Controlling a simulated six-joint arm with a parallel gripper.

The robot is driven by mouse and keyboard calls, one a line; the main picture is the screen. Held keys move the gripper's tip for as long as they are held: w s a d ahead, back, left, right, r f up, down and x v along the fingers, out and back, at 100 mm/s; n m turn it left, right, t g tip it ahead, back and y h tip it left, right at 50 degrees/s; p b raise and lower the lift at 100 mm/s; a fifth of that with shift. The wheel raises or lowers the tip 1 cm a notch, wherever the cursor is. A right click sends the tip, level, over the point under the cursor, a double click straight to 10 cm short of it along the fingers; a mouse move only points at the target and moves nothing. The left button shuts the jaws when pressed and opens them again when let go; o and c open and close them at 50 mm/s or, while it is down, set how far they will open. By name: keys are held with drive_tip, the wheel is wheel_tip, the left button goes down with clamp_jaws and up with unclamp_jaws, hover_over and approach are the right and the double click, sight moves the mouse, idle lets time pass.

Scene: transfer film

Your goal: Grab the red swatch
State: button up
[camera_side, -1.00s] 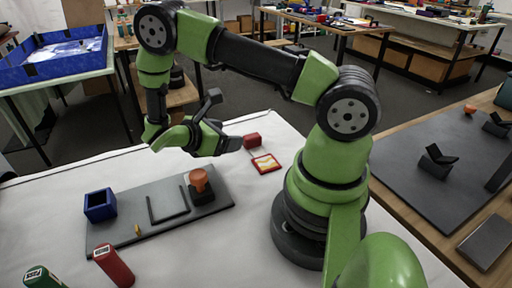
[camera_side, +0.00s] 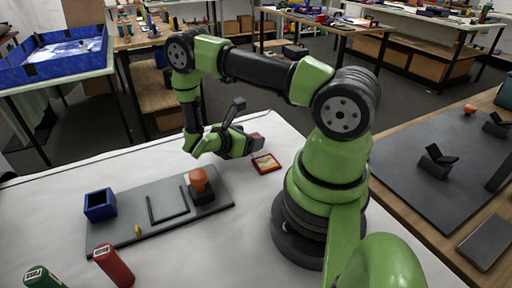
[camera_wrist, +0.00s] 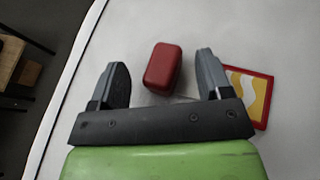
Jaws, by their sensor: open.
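A flat red-bordered swatch (camera_side: 266,163) with a yellow and white wavy pattern lies on the white table cover. In the wrist view the swatch (camera_wrist: 247,94) is at the right, partly hidden behind my right finger. A small red block (camera_wrist: 163,67) lies beside it, with a pale strip seeming to run between them. My gripper (camera_wrist: 163,62) is open, and the block appears between its two fingers, untouched at the sides. In the side view my gripper (camera_side: 252,146) covers most of the block, so the height gap is unclear.
A red tube (camera_side: 113,265) and a green tube (camera_side: 42,277) are at the front left.

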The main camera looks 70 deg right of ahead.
drive_tip(key=c, duration=1.2)
